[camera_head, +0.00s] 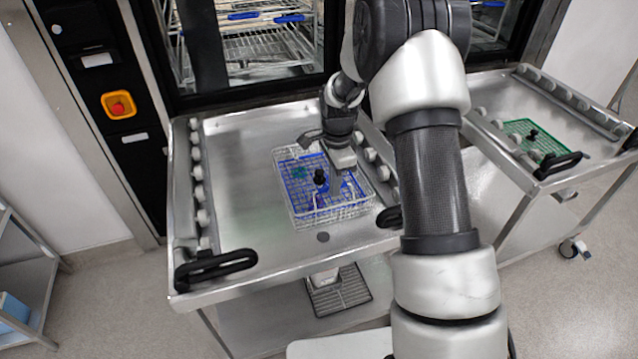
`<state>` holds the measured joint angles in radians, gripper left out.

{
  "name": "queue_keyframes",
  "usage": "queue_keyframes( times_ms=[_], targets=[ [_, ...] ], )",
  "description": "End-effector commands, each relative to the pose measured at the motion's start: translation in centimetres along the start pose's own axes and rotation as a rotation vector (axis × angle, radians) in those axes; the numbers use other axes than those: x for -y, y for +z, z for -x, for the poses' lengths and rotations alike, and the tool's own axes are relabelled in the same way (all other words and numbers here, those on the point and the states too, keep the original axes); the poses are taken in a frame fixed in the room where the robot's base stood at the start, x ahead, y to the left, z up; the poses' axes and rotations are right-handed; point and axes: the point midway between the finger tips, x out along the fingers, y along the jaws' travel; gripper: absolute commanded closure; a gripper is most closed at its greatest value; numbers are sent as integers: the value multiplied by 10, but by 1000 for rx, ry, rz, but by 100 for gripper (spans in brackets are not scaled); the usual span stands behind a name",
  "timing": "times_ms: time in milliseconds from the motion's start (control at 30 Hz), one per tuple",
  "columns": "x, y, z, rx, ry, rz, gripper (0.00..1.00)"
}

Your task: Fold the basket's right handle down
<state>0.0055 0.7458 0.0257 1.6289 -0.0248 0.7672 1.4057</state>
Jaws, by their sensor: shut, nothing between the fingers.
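The wire basket (357,210) stands on the steel trolley top (235,150), near its right side. It is a pale mesh basket with a blue insert (300,193) and a small black upright piece (320,177) in the middle. My gripper (335,188) reaches down over the right half of the basket, with its fingertips inside the basket outline. It is shut with nothing held. The basket's right handle is too small and too covered by my gripper to make out. I cannot tell whether it is up or folded, or whether my gripper touches it.
A row of white rollers (198,190) lines the trolley's left edge, with more on the right. Black handles (215,266) stick out at the trolley's front. A washer with racks (250,45) is behind. A second trolley with a green tray (535,138) stands right. The trolley's left half is clear.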

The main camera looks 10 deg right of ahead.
Motion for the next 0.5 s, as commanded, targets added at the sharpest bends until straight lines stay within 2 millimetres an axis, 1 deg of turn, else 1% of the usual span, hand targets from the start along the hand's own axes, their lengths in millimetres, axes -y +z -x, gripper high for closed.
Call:
queue_keyframes(
  times_ms=[300,500],
  targets=[
    [26,0,0,-1,-1,0,100],
    [35,-1,0,-1,0,0,100]
  ],
)
